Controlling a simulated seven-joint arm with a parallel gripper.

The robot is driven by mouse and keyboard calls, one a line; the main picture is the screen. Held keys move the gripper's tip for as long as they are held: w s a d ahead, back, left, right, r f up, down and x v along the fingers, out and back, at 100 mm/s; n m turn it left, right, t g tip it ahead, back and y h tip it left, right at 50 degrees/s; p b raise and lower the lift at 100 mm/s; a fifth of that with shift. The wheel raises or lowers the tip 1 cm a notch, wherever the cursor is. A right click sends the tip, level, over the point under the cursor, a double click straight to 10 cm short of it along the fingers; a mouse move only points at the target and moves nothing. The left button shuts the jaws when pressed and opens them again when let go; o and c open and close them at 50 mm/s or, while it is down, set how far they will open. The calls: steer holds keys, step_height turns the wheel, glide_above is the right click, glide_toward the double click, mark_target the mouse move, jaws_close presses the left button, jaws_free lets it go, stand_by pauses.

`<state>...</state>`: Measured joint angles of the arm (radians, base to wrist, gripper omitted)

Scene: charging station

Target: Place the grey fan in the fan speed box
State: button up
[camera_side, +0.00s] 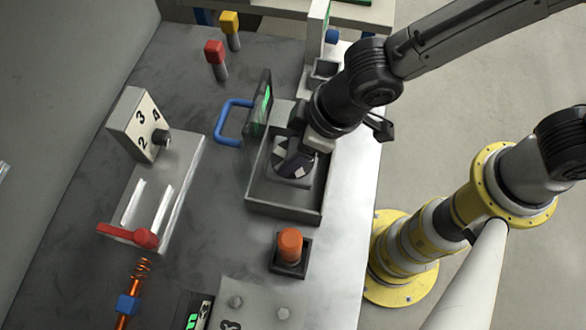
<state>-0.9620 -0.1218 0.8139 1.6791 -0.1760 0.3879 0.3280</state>
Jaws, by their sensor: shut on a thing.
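The grey fan (305,165) is in or just above an open grey box (283,211) near the table's right edge. I take this to be the fan speed box; a dark panel with a green display (259,104) stands at its far left side. My gripper (297,163) points down into the box and is shut on the fan. The fingers partly cover the fan, so I cannot tell whether it touches the box floor.
A blue handle (232,121) stands left of the box. An orange knob (290,244) is in front of it. Red (215,54) and yellow (229,24) switches stand behind.

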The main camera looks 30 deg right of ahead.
steer(key=shift+f, duration=3.1)
steer(key=shift+f, duration=0.15)
steer(key=o, duration=1.4)
steer(key=shift+o, duration=0.2)
steer(key=shift+r, duration=0.35)
steer(key=v, duration=1.1)
steer(key=shift+d+r, duration=0.15)
steer(key=shift+r, duration=0.1)
